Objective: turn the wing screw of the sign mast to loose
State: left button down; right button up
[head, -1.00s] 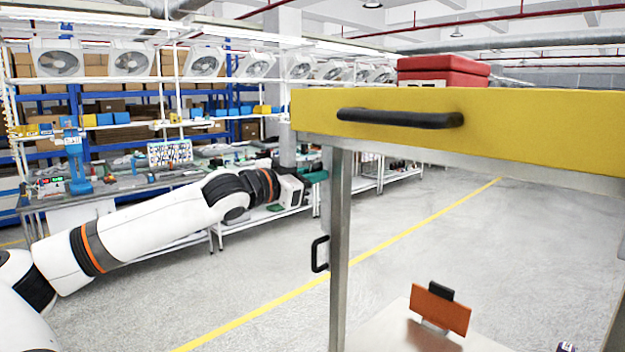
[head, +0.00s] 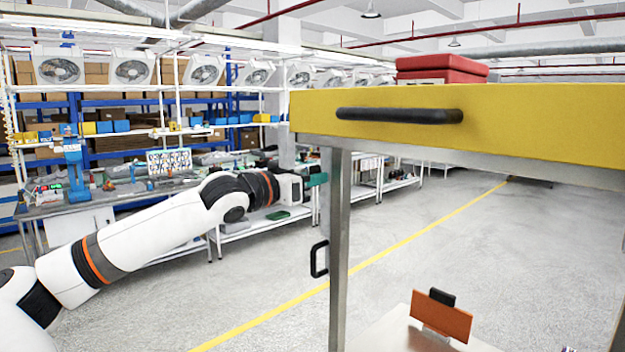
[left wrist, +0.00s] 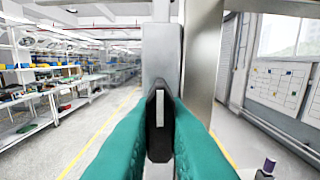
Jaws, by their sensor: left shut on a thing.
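The wing stands upright between the fingers, in front of a grey metal face (left wrist: 160,52). In the head view the post hides the fingertips and the screw. My right gripper is in neither view.
A yellow panel (head: 550,120) with a black handle (head: 400,115) spans the right side at the post's top. Below it, an orange plate (head: 440,315) stands on a pale surface. Workbenches and shelves (head: 90,205) line the left back. Open floor (head: 420,265) lies between.

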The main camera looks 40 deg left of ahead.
pick_arm(q)
jog(key=c, duration=1.4)
grip_release()
jog(key=shift+c, duration=0.2)
jog(key=shift+s+a+f+b, duration=0.15)
jog(key=shift+s+b, duration=0.15)
jog(key=shift+b, duration=0.15)
jog(key=s, duration=1.1)
jog(key=shift+s+a, duration=0.15)
jog(key=shift+a, duration=0.2)
